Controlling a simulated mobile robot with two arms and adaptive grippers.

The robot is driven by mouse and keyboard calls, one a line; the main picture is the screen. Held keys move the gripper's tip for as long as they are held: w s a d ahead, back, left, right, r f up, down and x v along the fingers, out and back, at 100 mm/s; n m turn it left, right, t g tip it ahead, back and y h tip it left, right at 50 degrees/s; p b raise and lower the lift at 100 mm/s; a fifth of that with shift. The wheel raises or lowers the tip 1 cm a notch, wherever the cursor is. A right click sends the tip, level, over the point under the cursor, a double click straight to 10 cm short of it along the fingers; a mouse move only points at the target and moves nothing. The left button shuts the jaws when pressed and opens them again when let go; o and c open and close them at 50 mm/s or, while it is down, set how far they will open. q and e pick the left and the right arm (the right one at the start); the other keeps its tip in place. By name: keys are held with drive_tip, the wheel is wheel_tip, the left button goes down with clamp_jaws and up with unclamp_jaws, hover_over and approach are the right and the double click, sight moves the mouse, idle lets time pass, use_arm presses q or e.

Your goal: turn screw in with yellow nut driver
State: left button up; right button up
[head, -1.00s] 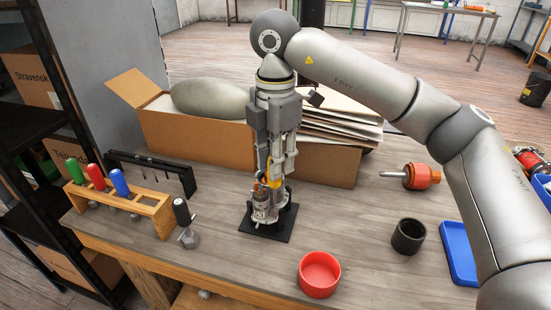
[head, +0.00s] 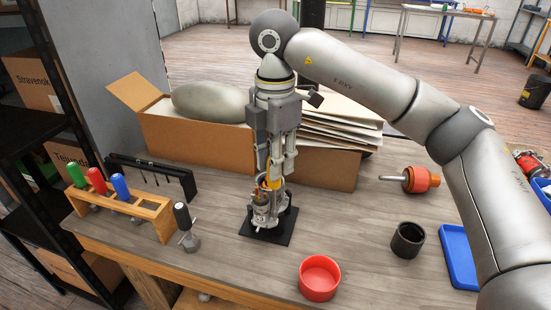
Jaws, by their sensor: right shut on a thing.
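My right gripper (head: 273,165) points straight down over the fixture on the bench and is shut on the yellow nut driver (head: 273,183). Only a little of the driver's yellow handle shows between the fingers. Its lower end is at the metal alternator part (head: 264,212), which stands on a black base plate (head: 266,234). The screw is too small or hidden to make out, so I cannot tell how the driver tip sits on it. My left gripper is not in view.
A wooden rack (head: 150,210) holds green, red and blue-handled drivers. A black-handled tool (head: 183,216) stands beside it. A red bowl (head: 320,278), a black cup (head: 408,240), a blue tray (head: 457,257) and an orange rotor (head: 420,180) lie rightward. A cardboard box (head: 195,140) stands behind.

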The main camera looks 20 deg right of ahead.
drive_tip(key=n, duration=1.2)
drive_tip(key=shift+a+n+p, duration=0.1)
drive_tip(key=shift+n+p, duration=0.2)
drive_tip(key=shift+p, duration=0.1)
drive_tip(key=n, duration=0.6)
drive_tip(key=shift+w, duration=0.1)
drive_tip(key=n, duration=0.6)
drive_tip(key=shift+a, duration=0.1)
drive_tip(key=n, duration=1.2)
drive_tip(key=shift+s, duration=0.2)
drive_tip(key=n, duration=1.3)
drive_tip(key=shift+p, duration=0.3)
drive_tip(key=shift+s+f, duration=0.1)
drive_tip(key=shift+f, duration=0.2)
